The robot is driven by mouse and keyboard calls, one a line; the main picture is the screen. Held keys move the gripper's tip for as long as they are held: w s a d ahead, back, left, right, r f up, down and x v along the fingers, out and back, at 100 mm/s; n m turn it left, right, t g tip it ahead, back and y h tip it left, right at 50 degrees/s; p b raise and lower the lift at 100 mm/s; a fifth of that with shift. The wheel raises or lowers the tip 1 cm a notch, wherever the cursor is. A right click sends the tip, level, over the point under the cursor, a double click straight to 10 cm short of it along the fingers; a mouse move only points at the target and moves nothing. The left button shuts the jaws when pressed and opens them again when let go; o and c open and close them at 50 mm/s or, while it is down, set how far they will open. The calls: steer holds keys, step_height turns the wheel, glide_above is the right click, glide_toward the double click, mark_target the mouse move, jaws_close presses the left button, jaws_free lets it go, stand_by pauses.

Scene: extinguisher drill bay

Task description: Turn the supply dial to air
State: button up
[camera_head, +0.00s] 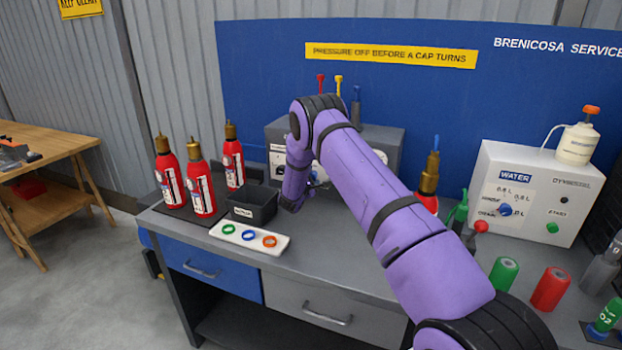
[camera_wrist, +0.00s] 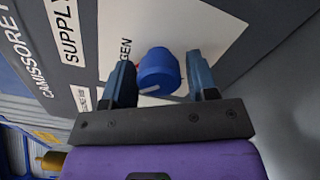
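The supply dial is a round blue knob (camera_wrist: 158,70) on a white plate in the wrist view, with a pale mark at its lower left edge. A partly hidden label ending in "GEN" is beside it; no "air" label is readable. A "SUPPLY" label (camera_wrist: 66,32) is on the grey panel. My gripper (camera_wrist: 161,78) is open, one finger on each side of the knob, with visible gaps. In the head view my arm hides the dial and most of the front of the grey supply box (camera_head: 385,138); my gripper is barely visible there.
Left of my arm on the bench are red extinguishers (camera_head: 202,185), a black bin (camera_head: 250,206) and a white tray with coloured rings (camera_head: 236,244). To the right are a brass-topped extinguisher (camera_head: 430,175), a white water box (camera_head: 556,185) and green and red cylinders (camera_head: 550,289).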

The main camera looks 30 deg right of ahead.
steer(key=c, duration=0.6)
steer(key=shift+c, duration=0.2)
steer(key=n, duration=0.3)
steer(key=shift+f+n, duration=0.1)
steer(key=shift+n, duration=0.3)
steer(key=n, duration=0.4)
steer(key=shift+s+n, duration=0.1)
steer(key=shift+n, duration=0.2)
steer(key=n, duration=0.4)
steer(key=shift+n, duration=0.3)
steer(key=n, duration=0.4)
steer(key=shift+s+d+n, duration=0.1)
steer(key=shift+s+n, duration=0.05)
steer(key=shift+n, duration=0.25)
steer(key=shift+f, duration=0.1)
